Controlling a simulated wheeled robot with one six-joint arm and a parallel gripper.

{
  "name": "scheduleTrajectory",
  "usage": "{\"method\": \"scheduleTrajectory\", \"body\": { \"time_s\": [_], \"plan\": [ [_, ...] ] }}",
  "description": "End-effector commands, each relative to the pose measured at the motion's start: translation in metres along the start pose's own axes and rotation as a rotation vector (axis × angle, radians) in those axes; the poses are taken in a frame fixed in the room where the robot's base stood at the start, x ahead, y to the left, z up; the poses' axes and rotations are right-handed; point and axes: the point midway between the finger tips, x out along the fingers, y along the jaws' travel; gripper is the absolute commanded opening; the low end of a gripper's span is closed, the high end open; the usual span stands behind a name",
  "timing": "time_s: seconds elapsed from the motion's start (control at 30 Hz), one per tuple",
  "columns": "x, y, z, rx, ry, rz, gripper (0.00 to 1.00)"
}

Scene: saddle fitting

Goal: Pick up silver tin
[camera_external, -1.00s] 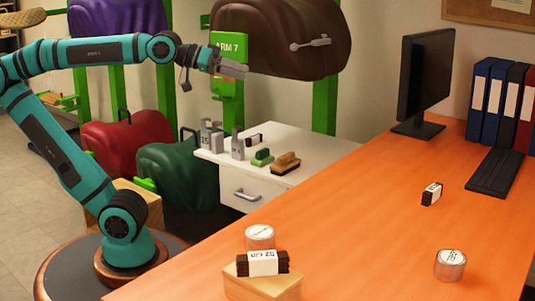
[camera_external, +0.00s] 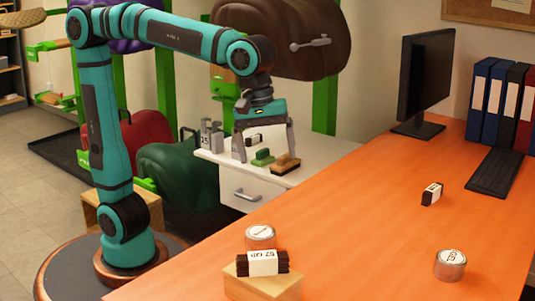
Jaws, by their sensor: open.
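One silver tin (camera_external: 450,265) with a white lid label stands upright on the orange desk at the front right. Another tin (camera_external: 260,237) with a pale lid stands behind the wooden block, its lower part partly hidden. My gripper (camera_external: 266,158) points down with its fingers apart, in front of the white drawer unit in the picture. It is empty and well away from both tins.
A dark labelled bundle (camera_external: 263,263) lies on a wooden block (camera_external: 262,287) at the desk's front. A small dark labelled block (camera_external: 432,194), a keyboard (camera_external: 496,173) and a monitor (camera_external: 424,85) are farther back. Brushes (camera_external: 285,163) sit on the white drawer unit (camera_external: 300,178). The desk's middle is clear.

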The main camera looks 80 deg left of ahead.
Motion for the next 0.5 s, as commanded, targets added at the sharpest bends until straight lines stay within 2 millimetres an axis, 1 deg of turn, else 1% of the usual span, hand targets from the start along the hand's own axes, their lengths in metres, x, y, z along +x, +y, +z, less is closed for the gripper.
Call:
{"method": "scheduleTrajectory", "body": {
  "time_s": [0.03, 0.1, 0.2, 0.37, 0.5],
  "plan": [
    [0.007, 0.000, 0.014, -0.033, 0.015, -0.040, 0.89],
    [0.013, -0.002, 0.028, -0.085, 0.037, -0.085, 0.89],
    [0.018, -0.005, 0.041, -0.140, 0.066, -0.130, 0.89],
    [0.024, -0.007, 0.049, -0.179, 0.086, -0.156, 0.89],
    [0.042, -0.011, 0.047, -0.181, 0.088, -0.159, 0.89]
  ]
}}
